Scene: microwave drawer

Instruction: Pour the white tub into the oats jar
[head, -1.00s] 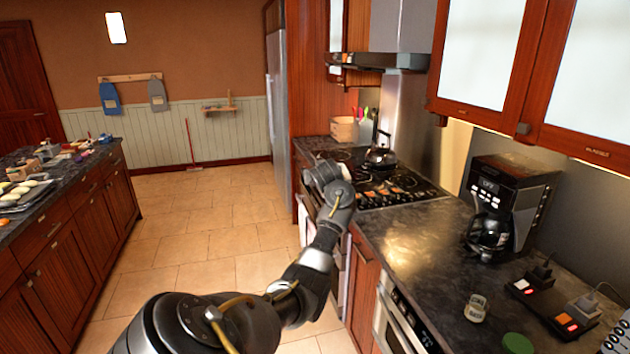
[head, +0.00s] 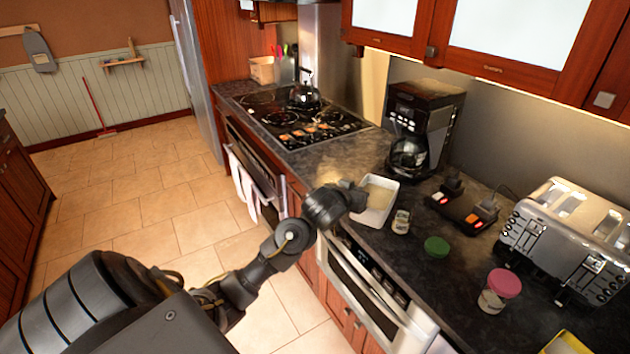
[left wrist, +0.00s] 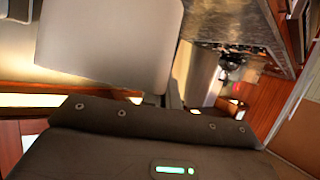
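The white tub (head: 377,217) is in the head view, at the front edge of the counter, with pale yellowish contents inside. My left gripper (head: 354,196) is at its left side and appears shut on its wall; the fingertips are hidden. The tub also fills the upper part of the left wrist view (left wrist: 108,45), close to my gripper body. A small open glass jar (head: 401,222) with a label, which I take for the oats jar, stands just right of the tub. I cannot read its label. My right gripper is not in view.
A green lid (head: 436,247) lies right of the small jar. A jar with a pink lid (head: 501,288) stands further right, near a toaster (head: 570,240). The stove (head: 300,115) is at the back left.

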